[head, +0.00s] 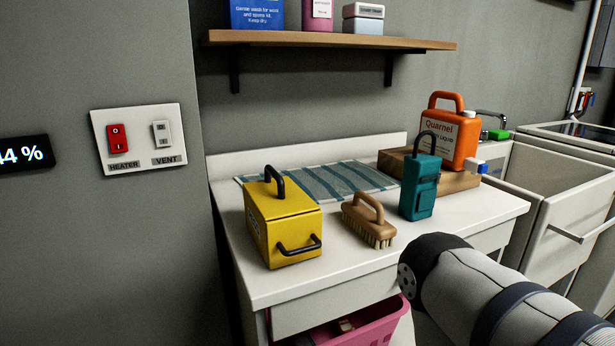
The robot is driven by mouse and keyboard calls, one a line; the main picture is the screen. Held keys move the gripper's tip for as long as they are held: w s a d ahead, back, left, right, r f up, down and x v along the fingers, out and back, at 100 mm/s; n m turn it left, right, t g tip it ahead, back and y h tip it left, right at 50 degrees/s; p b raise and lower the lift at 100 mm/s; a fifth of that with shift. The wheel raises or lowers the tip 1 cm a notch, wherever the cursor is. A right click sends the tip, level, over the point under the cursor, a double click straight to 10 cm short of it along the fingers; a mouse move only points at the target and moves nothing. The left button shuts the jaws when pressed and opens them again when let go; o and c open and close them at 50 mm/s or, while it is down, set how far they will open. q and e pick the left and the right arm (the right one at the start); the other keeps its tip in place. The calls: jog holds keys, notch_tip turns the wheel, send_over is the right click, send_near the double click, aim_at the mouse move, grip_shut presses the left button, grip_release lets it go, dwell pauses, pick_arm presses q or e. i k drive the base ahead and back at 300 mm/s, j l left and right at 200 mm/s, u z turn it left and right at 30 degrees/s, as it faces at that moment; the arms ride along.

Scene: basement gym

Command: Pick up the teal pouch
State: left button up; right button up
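The teal pouch (419,188) stands upright on the white counter (345,258), toward its right side. It is a small boxy teal thing with a dark loop handle on top. Part of my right arm enters from the lower right, in front of the counter's right end and apart from the pouch. No gripper fingers show in the head view, and neither gripper can be seen.
A wooden brush (369,222) stands just left of the pouch, and a yellow box (283,222) is farther left. An orange jug (450,134) stands on a wooden block (458,182) behind it. A striped towel (322,181) lies behind. A shelf (330,40) overhangs the back.

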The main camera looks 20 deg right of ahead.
aim_at(422, 176)
jog(key=z, duration=1.2)
